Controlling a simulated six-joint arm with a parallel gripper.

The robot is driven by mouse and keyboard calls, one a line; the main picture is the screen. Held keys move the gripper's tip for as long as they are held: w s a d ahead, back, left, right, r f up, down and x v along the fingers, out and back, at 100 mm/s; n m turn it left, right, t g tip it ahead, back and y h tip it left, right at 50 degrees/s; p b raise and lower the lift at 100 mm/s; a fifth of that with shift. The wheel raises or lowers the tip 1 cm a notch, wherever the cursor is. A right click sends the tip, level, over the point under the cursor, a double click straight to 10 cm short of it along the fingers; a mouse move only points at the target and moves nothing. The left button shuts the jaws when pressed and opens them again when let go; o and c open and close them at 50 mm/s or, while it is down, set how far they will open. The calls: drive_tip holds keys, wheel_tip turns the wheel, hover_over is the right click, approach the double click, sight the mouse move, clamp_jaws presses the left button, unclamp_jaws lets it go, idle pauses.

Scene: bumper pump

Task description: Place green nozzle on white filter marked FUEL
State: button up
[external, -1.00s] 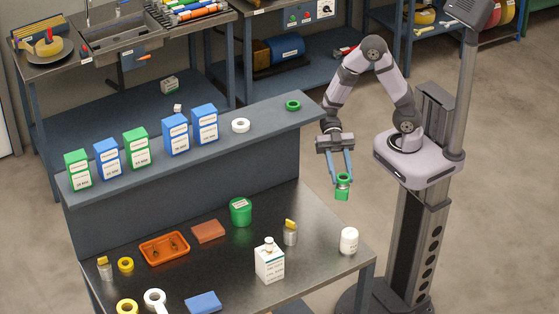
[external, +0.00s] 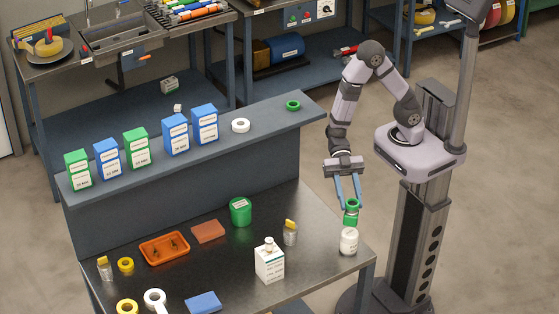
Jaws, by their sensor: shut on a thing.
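The green nozzle (external: 351,216) is held between the blue fingers of my gripper (external: 350,205). My gripper points down and is shut on it. The white filter (external: 348,242) stands upright near the right edge of the dark table. The nozzle is directly over the top of the filter in the picture, with its lower end at or just above the filter's top. I cannot tell whether they touch. The marking on the filter is too small to read.
A white bottle (external: 269,262) and a small yellow-topped jar (external: 290,233) stand left of the filter. A green container (external: 240,211) is farther back. The raised shelf (external: 265,125) holds several boxes, white tape and a green ring (external: 293,105). Free floor lies right of the table.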

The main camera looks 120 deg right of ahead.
sight(350, 210)
drive_tip(key=shift+a+f, duration=0.2)
drive_tip(key=shift+a, duration=0.05)
drive_tip(key=shift+w+f+p, duration=0.1)
drive_tip(key=shift+f+p, duration=0.2)
drive_tip(key=shift+f, duration=1.2)
drive_tip(key=shift+f, duration=0.1)
drive_tip(key=shift+f, duration=0.15)
drive_tip(key=o, duration=1.2)
drive_tip(key=shift+o, duration=0.2)
